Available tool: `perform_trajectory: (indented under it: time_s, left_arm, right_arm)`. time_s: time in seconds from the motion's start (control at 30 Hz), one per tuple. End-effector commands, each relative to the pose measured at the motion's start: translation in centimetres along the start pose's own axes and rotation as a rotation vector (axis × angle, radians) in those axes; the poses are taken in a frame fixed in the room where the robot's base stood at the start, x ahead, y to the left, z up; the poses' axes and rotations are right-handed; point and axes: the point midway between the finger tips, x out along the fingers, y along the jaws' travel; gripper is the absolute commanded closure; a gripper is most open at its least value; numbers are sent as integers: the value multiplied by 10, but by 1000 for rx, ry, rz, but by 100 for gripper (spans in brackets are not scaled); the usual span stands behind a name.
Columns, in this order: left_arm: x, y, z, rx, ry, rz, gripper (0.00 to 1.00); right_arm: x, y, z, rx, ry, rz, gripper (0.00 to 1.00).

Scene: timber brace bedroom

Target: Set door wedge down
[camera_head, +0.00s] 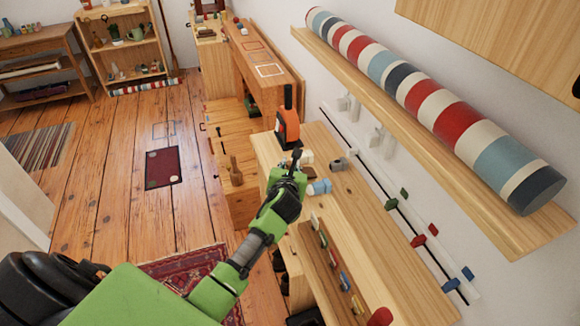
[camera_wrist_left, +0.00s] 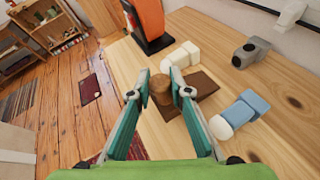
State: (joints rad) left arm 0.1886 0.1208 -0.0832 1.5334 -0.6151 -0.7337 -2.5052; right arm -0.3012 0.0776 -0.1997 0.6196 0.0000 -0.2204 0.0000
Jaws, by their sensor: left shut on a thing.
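The door wedge appears to be the brown wooden piece (camera_wrist_left: 160,90) in the left wrist view, with a round peg-like end and a flat dark brown part behind it. My left gripper (camera_wrist_left: 166,86) is shut on the round end, one finger on each side. The piece is low over or on the pale wooden bench top (camera_wrist_left: 270,80); I cannot tell whether it touches. In the head view my left gripper (camera_head: 297,165) is over the bench's left part and mostly hides the piece. My right gripper is not in view.
Close around are a white piece (camera_wrist_left: 180,58), a grey piece (camera_wrist_left: 250,52) and a blue piece with a white end (camera_wrist_left: 240,110). An orange and black object (camera_head: 288,125) stands just behind. A shelf with a striped roll (camera_head: 420,95) overhangs the right.

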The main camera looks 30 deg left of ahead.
Motion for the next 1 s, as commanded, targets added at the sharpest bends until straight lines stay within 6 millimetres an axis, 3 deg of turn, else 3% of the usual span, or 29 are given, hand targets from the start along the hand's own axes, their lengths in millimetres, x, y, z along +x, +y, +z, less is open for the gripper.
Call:
perform_trajectory:
  time_s: [0.43, 0.47, 0.5, 0.53, 1.0]
  left_arm:
    - [5, -1, -9, 2, -4, 1, 100]
    - [4, -1, -10, 2, -3, 1, 76]
    - [4, -1, -10, 1, -3, 1, 66]
    - [4, -1, -10, 1, -3, 1, 64]
    - [-3, -1, -8, 1, -3, 0, 64]
  right_arm:
    - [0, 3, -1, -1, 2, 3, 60]
    - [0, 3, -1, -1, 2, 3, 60]
    - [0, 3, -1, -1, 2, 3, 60]
    - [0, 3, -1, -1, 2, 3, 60]
    - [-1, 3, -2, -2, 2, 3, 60]
